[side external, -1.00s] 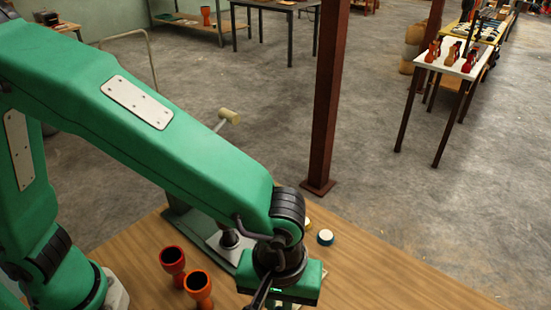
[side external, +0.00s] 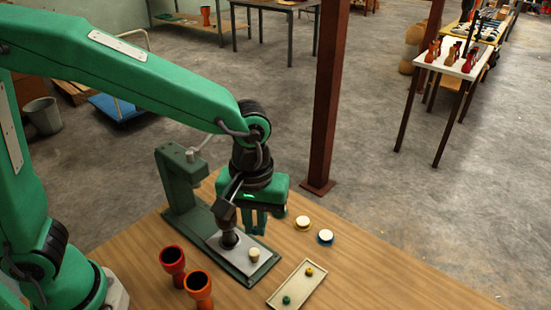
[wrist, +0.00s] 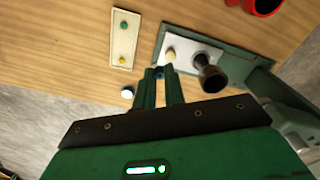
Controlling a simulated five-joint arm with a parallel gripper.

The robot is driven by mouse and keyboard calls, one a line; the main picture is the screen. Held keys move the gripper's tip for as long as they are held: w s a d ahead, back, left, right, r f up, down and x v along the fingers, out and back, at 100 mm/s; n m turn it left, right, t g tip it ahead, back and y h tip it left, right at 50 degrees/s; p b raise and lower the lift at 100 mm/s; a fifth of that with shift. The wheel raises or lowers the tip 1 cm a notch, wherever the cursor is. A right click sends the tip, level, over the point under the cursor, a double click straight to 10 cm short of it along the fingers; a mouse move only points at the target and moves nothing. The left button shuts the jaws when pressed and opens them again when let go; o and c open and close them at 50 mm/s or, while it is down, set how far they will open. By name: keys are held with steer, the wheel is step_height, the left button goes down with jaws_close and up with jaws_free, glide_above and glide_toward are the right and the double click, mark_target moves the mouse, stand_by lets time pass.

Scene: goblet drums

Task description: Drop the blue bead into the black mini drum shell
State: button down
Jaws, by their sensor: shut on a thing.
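The black mini drum shell (side external: 228,240) stands upright on the metal plate of a green fixture. It also shows in the wrist view (wrist: 212,77), right of my fingertips. My gripper (side external: 261,230) hangs above the fixture, right of the shell in the side view and apart from it. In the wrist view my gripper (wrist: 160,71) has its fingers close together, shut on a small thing. That thing is mostly hidden between the tips; I take it for the blue bead, as none shows elsewhere.
A pale tray (side external: 286,284) holds a green bead (side external: 287,300) and a yellow bead (side external: 309,271). A cream peg (side external: 254,255) stands beside the shell on the plate. Red (side external: 172,262) and orange (side external: 198,287) goblets stand front left. Two round white-topped pieces (side external: 302,222) (side external: 325,236) lie behind the tray.

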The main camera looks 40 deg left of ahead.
glide_toward(232, 222)
steer(key=shift+w+a+r, duration=0.2)
steer(key=shift+a, duration=0.1)
steer(key=shift+f, duration=0.1)
steer(key=shift+f, duration=2.9)
steer(key=c, duration=1.4)
jaws_free()
steer(key=shift+r, duration=0.15)
